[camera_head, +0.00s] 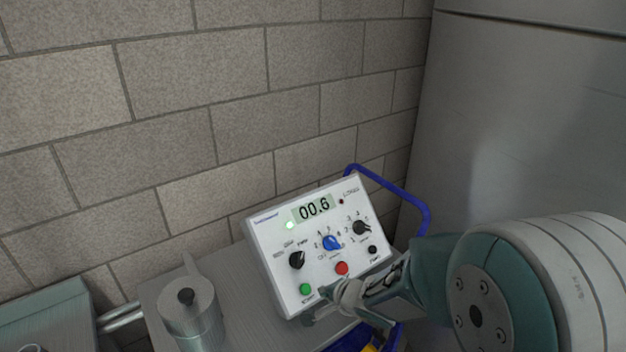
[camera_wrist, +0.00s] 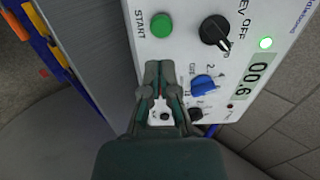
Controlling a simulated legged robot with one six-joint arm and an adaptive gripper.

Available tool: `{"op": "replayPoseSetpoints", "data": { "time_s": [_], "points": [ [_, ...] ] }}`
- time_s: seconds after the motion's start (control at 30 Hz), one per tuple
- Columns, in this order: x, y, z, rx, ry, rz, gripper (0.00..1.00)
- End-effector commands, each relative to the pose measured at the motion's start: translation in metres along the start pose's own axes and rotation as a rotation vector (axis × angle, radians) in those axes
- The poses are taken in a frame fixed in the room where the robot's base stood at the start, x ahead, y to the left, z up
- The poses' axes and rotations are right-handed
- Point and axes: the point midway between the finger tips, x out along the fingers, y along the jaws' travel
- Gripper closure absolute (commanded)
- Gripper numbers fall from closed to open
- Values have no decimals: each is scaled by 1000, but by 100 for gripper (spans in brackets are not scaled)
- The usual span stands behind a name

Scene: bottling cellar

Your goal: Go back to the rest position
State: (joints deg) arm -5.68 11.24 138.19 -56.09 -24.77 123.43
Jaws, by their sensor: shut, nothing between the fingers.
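The white control box (camera_head: 265,250) stands tilted on the metal surface, its display reading 00.6 and its green lamp lit. It also shows in the wrist view (camera_wrist: 185,50). My gripper (camera_head: 328,306) is shut and empty, at the box's lower front edge. In the wrist view my gripper (camera_wrist: 161,72) lies over the lower part of the panel. It partly hides the red button (camera_head: 342,268), which is clear in the head view. Whether the fingers touch the panel cannot be told.
The green start button (camera_head: 306,289), a blue knob (camera_head: 331,242) and black knobs are close by. A metal canister (camera_head: 190,312) stands left. A blue rail (camera_head: 402,197) curves behind the box. A block wall (camera_head: 190,80) and grey cabinet (camera_head: 520,110) bound the space.

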Motion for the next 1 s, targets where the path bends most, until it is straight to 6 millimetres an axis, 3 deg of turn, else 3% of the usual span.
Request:
{"op": "replayPoseSetpoints", "data": {
  "time_s": [0.17,0.3,0.5,0.77,1.0],
  "points": [
    [-30,-14,-25,-135,135,18,100],
    [-74,-22,-49,-300,281,96,100],
    [-139,-19,-64,-496,387,258,100],
    [-215,1,-46,-718,328,458,100],
    [-268,24,-2,-940,131,529,100]
  ]
}}
